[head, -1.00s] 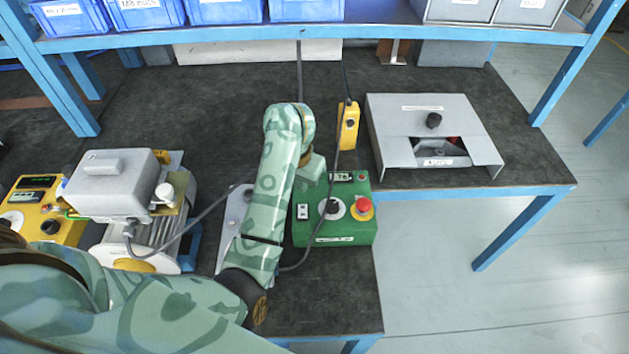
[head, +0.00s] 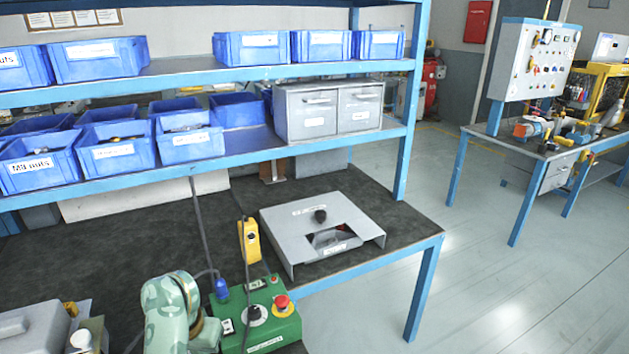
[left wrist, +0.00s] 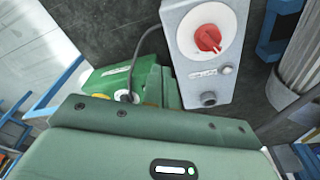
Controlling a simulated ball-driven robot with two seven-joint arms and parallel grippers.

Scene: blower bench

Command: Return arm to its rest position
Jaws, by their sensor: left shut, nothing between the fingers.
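My left arm (head: 170,312) comes in at the bottom of the head view, beside the green control box (head: 262,318). Its gripper is mostly cut off or hidden there. In the left wrist view, my left gripper (left wrist: 160,86) is shut and empty, close to the green control box (left wrist: 105,78). A grey switch box (left wrist: 208,52) with a red dial lies just right of the gripper in that view. The green control box carries a red mushroom button, a dial and a small display. My right gripper is in neither view.
A yellow pendant (head: 249,242) and a grey metal cover (head: 322,228) with a black knob lie behind the green box. A dark cable hangs nearby. Shelves with blue bins (head: 118,152) and grey drawers (head: 328,110) overhang the bench. The bench's left middle is clear.

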